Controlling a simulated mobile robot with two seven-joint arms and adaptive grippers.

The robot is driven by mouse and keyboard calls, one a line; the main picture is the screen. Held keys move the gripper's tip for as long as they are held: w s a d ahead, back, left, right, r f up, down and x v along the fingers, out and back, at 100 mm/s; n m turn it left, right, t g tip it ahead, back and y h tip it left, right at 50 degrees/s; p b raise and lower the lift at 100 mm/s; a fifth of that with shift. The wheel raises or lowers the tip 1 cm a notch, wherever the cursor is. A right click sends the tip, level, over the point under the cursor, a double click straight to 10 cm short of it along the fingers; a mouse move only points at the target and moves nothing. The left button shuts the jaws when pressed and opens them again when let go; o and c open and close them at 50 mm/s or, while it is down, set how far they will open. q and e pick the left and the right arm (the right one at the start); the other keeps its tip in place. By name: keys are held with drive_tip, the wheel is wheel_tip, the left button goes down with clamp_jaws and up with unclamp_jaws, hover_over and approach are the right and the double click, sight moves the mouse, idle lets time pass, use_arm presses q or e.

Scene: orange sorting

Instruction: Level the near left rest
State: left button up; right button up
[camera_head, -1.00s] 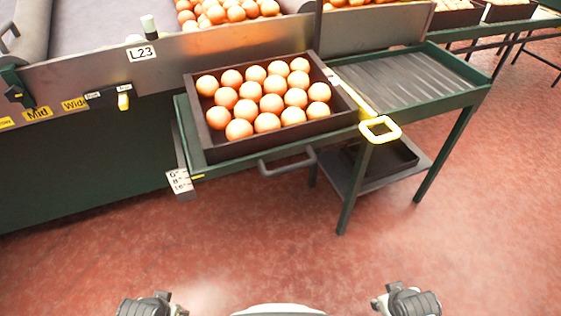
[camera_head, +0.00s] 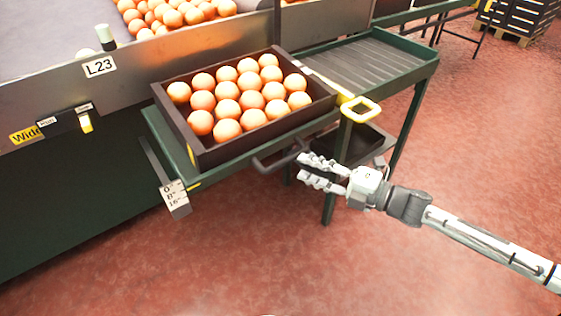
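The near left rest (camera_head: 158,128) is a green ledge at the front of the bench. It bears a dark crate (camera_head: 206,157) filled with several oranges (camera_head: 226,107). Its dark bar handle (camera_head: 270,164) sticks out from the front edge. A white scale plate marked 0, 8, 16 (camera_head: 174,197) hangs at its left end; I cannot read the exact tilt. My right gripper (camera_head: 301,168) is open, its two fingers apart and pointing left, close to the handle's right end; I cannot tell whether they touch. My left gripper is out of view.
A yellow loop handle (camera_head: 360,108) sits right of the crate, before a ribbed green rest (camera_head: 368,62) that is empty. A lower shelf with a dark tray (camera_head: 352,150) and table legs stand behind my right gripper. The red floor in front is clear.

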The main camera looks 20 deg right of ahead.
sight(289, 161)
drive_tip(key=x, duration=0.6)
drive_tip(key=shift+w, duration=0.2)
clamp_jaws()
